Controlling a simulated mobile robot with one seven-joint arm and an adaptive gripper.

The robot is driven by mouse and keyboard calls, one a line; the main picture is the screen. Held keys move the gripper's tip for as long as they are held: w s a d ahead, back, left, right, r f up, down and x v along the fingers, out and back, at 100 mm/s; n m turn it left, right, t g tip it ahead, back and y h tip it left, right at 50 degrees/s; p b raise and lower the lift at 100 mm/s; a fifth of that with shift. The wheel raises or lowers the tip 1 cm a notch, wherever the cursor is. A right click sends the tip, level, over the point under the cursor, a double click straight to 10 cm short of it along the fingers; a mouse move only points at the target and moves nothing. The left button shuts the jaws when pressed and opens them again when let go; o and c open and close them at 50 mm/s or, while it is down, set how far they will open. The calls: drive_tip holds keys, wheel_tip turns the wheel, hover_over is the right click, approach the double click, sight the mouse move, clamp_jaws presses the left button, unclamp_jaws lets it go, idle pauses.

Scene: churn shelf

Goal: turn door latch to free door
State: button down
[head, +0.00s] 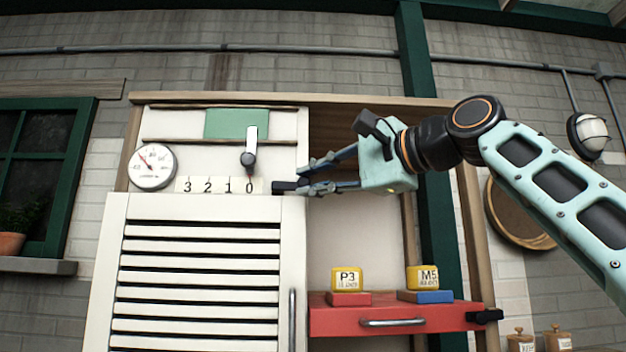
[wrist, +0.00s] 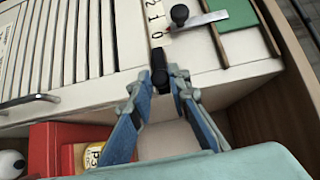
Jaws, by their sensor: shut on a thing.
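The white louvred door (head: 118,270) is closed in the head view, with a grey upright handle (head: 292,318) on its right side. The small black latch (head: 284,187) lies roughly level at the door's top right corner. My gripper (head: 303,187) reaches in from the right, its fingers shut on the latch's right end. In the wrist view the black latch (wrist: 158,62) sticks out from between the fingertips of my gripper (wrist: 160,84).
Above the door are a number strip (head: 215,186), a lever with a dark knob (head: 248,160), a green panel (head: 228,124) and a round gauge (head: 152,166). Below my gripper, yellow blocks P3 (head: 348,278) and M5 (head: 422,278) stand on a red drawer (head: 340,320).

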drive_tip(key=c, duration=1.8)
unclamp_jaws()
drive_tip(key=shift+c, duration=0.2)
drive_tip(key=shift+d, duration=0.1)
drive_tip(key=v, duration=1.2)
drive_tip(key=s+a+f+n+g+h, duration=0.1)
drive_tip(key=a+f+n+h, duration=0.1)
drive_tip(key=f, duration=0.9)
drive_tip(key=s+a+f+n+g+h, duration=0.1)
drive_tip(key=f+n+h, duration=0.15)
drive_tip(key=f, duration=0.85)
drive_tip(key=s+a+f+n+g+h, duration=0.1)
drive_tip(key=s+a+f+n+h, duration=0.15)
drive_tip(key=f, duration=0.85)
drive_tip(key=s+d+f+g+h, duration=0.1)
drive_tip(key=s+f, duration=0.1)
drive_tip(key=f, duration=0.7)
drive_tip(key=s+d+f+n+g+h, duration=0.1)
drive_tip(key=s+d+f+g+h, duration=0.1)
drive_tip(key=f, duration=0.7)
drive_tip(key=s+d+f+n+g+h, duration=0.1)
drive_tip(key=s+f, duration=0.3)
drive_tip(key=f, duration=0.5)
drive_tip(key=shift+d+f+h, duration=0.25)
drive_tip(key=shift+d+h, duration=0.35)
drive_tip(key=shift+d, duration=0.1)
